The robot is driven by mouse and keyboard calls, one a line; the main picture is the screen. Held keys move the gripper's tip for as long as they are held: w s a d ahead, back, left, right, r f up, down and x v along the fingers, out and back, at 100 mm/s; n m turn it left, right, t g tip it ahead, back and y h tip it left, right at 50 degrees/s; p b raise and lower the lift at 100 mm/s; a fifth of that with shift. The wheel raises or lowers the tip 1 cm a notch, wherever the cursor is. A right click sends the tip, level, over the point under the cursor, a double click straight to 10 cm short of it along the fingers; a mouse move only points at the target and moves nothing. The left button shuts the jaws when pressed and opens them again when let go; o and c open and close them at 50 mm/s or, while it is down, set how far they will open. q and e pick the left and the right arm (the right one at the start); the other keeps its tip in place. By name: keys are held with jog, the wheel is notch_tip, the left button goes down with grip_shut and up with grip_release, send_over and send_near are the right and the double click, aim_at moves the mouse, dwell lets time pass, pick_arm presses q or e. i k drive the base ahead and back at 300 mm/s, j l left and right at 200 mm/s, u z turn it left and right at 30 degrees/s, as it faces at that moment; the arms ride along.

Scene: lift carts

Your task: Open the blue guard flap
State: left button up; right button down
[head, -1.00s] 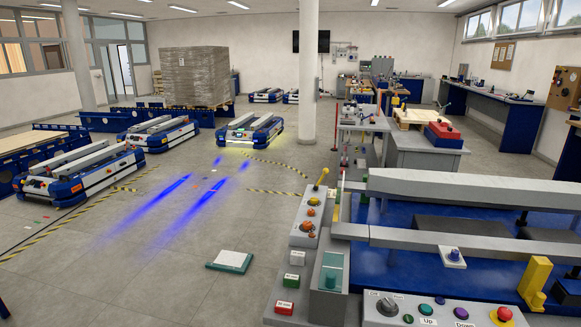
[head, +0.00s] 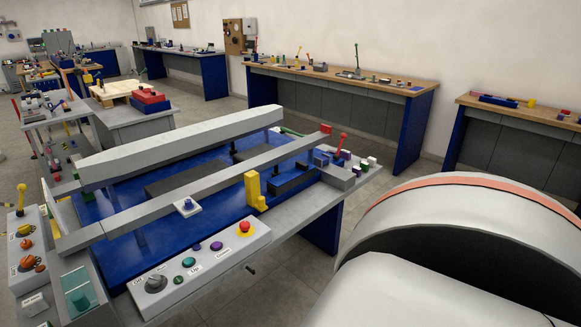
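No flap shows that I can clearly name as the blue guard flap. A teal see-through cover (head: 80,292) sits on the grey box at the front left corner of the lift cart station. Neither of my grippers is in view. A large white part of my own arm fills the lower right and hides the floor there.
A control panel (head: 205,262) with a black knob, coloured buttons and a red stop button runs along the station's front edge. A yellow block (head: 252,190) stands on the blue bed (head: 120,262). Long workbenches (head: 340,75) line the wall behind.

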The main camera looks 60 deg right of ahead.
aim_at(300, 168)
jog(key=z, duration=1.85)
jog(key=i+j+z, duration=0.15)
jog(key=i+z, duration=0.15)
jog(key=i+j+z, duration=0.3)
jog(key=l, duration=0.1)
